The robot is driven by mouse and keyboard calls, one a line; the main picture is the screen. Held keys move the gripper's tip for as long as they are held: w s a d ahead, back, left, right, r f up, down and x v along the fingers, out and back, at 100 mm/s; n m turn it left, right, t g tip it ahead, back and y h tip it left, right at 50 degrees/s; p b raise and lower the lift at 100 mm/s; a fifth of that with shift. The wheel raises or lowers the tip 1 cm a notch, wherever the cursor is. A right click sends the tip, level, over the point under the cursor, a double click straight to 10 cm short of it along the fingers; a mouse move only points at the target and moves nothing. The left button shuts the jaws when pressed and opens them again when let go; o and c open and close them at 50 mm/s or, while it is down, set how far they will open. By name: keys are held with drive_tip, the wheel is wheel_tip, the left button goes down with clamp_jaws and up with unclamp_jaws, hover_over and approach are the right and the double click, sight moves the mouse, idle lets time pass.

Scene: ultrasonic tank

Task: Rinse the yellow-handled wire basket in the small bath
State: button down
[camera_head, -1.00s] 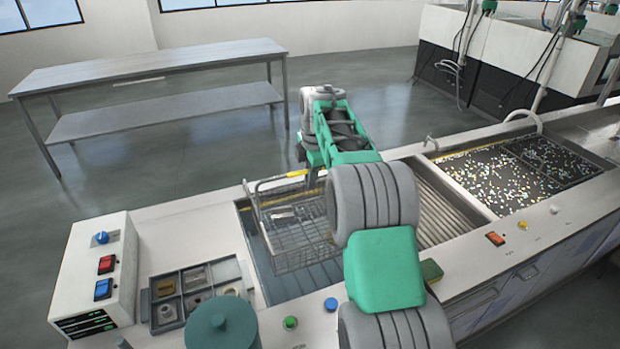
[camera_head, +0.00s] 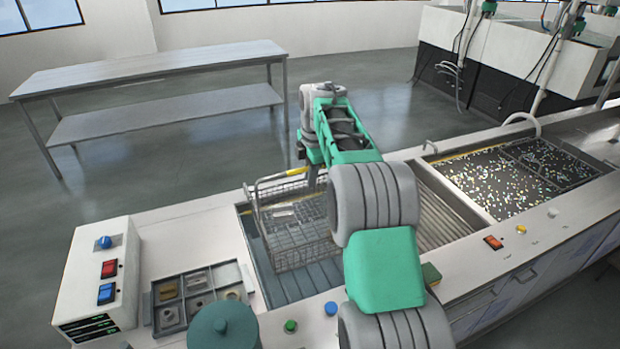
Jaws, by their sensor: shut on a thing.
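The wire basket (camera_head: 291,246) is upright at the left bath (camera_head: 290,288), with small pale parts lying inside it. Its yellow handle (camera_head: 283,175) rises above the back rim. I cannot tell exactly how deep the basket sits in the bath. My gripper (camera_head: 313,174) is at the right end of the handle and shut on it. Its fingertips are mostly hidden behind my own forearm, which also covers the right side of the basket.
A ribbed draining section (camera_head: 446,215) lies right of the left bath. A larger tank (camera_head: 487,200) with glittering liquid is further right. A control box (camera_head: 100,270), a sorting tray (camera_head: 180,323) and a teal lidded canister (camera_head: 222,325) stand at the left. An empty steel table (camera_head: 150,62) is behind.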

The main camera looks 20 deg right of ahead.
wheel_tip(320, 180, up, 5)
drive_tip(key=p, duration=0.2)
drive_tip(key=shift+w+p, duration=0.1)
drive_tip(key=shift+p, duration=0.25)
drive_tip(key=shift+r, duration=0.85)
